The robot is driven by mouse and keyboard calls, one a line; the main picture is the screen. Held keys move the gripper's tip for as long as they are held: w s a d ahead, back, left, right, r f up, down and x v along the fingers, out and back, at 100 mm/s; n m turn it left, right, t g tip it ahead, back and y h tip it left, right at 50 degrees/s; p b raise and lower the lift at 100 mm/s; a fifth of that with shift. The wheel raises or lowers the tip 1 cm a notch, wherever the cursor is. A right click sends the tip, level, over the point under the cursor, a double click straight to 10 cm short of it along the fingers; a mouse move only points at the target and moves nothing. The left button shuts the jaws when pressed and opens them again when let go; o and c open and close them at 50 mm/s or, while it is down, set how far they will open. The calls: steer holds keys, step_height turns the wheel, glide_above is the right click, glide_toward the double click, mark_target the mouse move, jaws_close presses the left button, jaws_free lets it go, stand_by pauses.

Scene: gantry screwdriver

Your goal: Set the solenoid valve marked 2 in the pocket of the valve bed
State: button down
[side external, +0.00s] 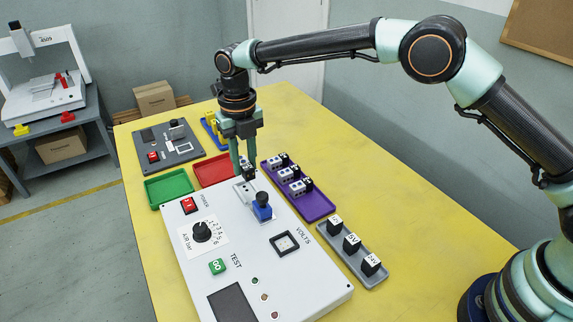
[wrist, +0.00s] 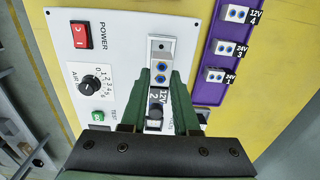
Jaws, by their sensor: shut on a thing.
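The solenoid valve marked 2 (wrist: 156,97) has a silver block with two blue ports and a black part labelled 12V 2. My gripper (wrist: 160,82) is shut on it, with a green finger on either side. In the side view my gripper (side external: 243,172) points down over the white panel, and the valve (side external: 248,173) shows small and partly hidden at its fingertips. The grey valve bed (side external: 244,192) lies on the panel just below; its far end shows beyond the valve in the wrist view (wrist: 162,44). The pocket is hidden, and I cannot tell whether the valve touches the bed.
A blue clamp-like part with a dark knob (side external: 262,208) stands beside the bed. A purple tray (side external: 316,207) holds several other valves. A grey tray (side external: 339,244) holds black labelled blocks. Red (side external: 209,171) and green (side external: 168,188) trays are empty. The yellow table (side external: 395,205) is clear at right.

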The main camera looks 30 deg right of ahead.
mark_target(248, 192)
steer(key=shift+f, duration=2)
steer(key=shift+f, duration=0.65)
stand_by(0.7)
steer(key=shift+c, duration=1.8)
jaws_free()
steer(key=shift+r, duration=4)
